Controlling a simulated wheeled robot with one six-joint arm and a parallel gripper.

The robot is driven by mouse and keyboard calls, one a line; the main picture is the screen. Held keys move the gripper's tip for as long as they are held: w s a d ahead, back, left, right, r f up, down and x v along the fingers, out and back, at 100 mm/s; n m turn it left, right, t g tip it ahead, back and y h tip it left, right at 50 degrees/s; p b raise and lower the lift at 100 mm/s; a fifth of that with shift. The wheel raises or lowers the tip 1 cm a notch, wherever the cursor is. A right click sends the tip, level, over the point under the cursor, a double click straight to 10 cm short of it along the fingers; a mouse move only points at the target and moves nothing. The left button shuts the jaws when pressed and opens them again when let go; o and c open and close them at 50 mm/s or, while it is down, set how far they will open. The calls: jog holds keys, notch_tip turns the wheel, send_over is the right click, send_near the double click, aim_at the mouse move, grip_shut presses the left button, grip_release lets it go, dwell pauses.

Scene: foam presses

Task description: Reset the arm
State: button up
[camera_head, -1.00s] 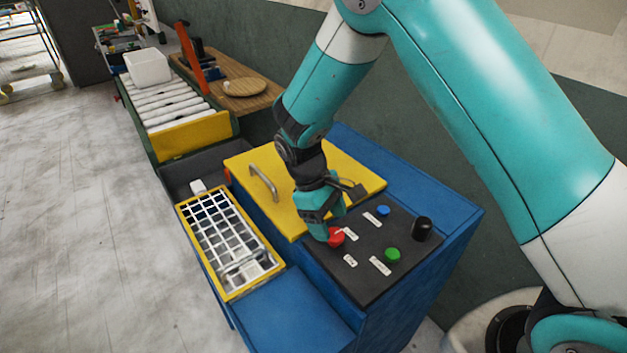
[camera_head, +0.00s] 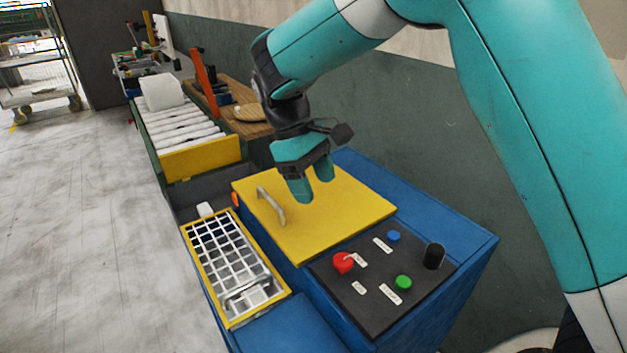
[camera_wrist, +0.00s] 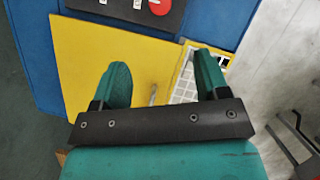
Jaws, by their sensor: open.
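My gripper (camera_head: 315,188) is open and empty. It hangs above the yellow lid (camera_head: 345,205) of the blue press, to the right of the lid's metal handle (camera_head: 268,206). In the wrist view, both fingers of my gripper (camera_wrist: 163,75) are spread apart over the yellow lid (camera_wrist: 90,50), with nothing between them. The black control panel (camera_head: 345,308) carries a red button (camera_head: 343,263), a green button (camera_head: 403,282), a blue button (camera_head: 393,236) and a black knob (camera_head: 433,256). My gripper is clear of all of them.
A yellow-framed white grid tray (camera_head: 187,240) sits at the press's left side. Behind it stand a roller conveyor (camera_head: 185,128) with a white bin (camera_head: 162,92), and a wooden table (camera_head: 236,93) with an orange post (camera_head: 206,84).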

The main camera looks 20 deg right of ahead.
jog(key=s+r+t+y, duration=0.1)
jog(key=s+r+y, duration=0.2)
jog(key=s, duration=0.9)
jog(key=s+r+m+t+y, duration=0.1)
jog(key=s+r+t+y, duration=0.1)
jog(key=s, duration=0.9)
jog(key=shift+s+r+y+b, duration=0.4)
jog(key=shift+r+y, duration=0.25)
jog(key=shift+y, duration=0.35)
